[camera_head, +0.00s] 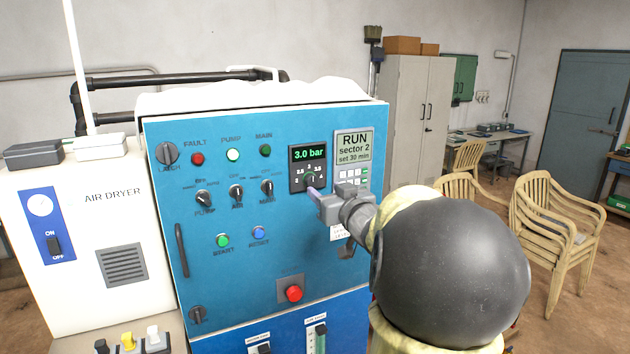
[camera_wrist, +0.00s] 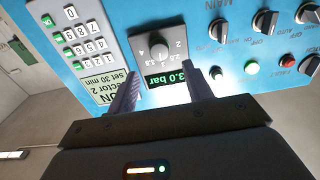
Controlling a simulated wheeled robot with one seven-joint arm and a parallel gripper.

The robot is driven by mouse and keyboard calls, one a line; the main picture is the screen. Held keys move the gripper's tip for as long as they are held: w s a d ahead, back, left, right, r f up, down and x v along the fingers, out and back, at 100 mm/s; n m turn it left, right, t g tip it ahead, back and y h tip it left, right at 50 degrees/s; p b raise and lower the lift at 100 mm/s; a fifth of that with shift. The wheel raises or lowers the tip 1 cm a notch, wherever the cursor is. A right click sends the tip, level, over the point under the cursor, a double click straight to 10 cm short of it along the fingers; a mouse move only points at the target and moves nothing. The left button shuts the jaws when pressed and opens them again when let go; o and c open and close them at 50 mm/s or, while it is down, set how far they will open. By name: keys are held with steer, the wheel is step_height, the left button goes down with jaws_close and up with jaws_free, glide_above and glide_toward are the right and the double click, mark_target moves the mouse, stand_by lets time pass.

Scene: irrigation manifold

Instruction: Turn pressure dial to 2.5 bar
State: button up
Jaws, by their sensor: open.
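The pressure dial (camera_head: 309,179) is a small round knob on a dark plate with a number scale, on the blue cabinet front. Its green display (camera_head: 309,154) reads 3.0 bar. In the wrist view the dial (camera_wrist: 158,49) appears upside down, with the display (camera_wrist: 166,80) between it and my gripper (camera_wrist: 160,74). My gripper is open and empty, its two fingers apart on either side of the display. In the head view my gripper (camera_head: 316,194) is just below and in front of the dial, and I cannot tell whether it touches the plate.
A screen reading RUN sector 2 (camera_head: 353,146) and a keypad are right of the dial. Selector switches (camera_head: 236,194) and lamps are to its left. A red stop button (camera_head: 293,293) is below. A white air dryer (camera_head: 110,240) stands at left, plastic chairs (camera_head: 555,215) at right.

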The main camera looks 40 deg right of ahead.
mark_target(313, 181)
steer(key=p+x, duration=0.1)
steer(key=x, duration=0.5)
steer(key=shift+w, duration=0.25)
steer(key=c, duration=0.9)
steer(key=shift+c, duration=0.2)
